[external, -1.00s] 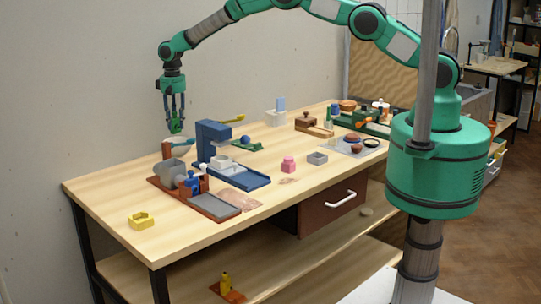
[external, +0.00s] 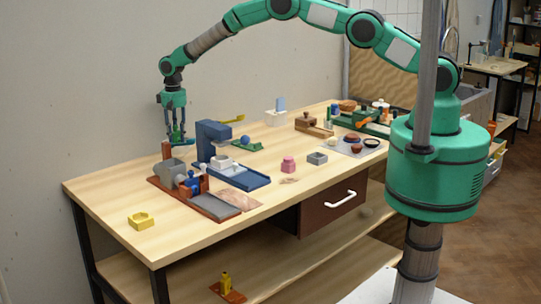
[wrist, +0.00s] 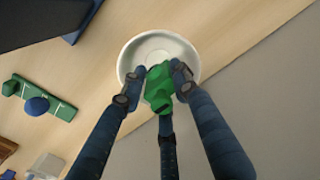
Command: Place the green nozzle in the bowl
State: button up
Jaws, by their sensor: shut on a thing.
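My gripper (external: 177,139) is low at the far left of the bench in the external view. In the wrist view its dark blue fingers are shut on the green nozzle (wrist: 158,86). The white round bowl (wrist: 150,42) lies beneath the nozzle, which overlaps the bowl's centre and near side in that view. I cannot tell whether the nozzle touches the bowl. Part of the bowl is hidden behind the nozzle and fingertips. In the external view the bowl and nozzle are mostly hidden by the fingers and nearby things.
A blue press-like stand (external: 209,138) is close to the right of my gripper. A green plate with a blue ball (external: 245,140) stands beyond the stand. The wall is behind.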

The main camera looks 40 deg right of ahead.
jog(key=o, duration=1.2)
jog(key=shift+r+p, duration=0.65)
jog(key=shift+r, duration=2.85)
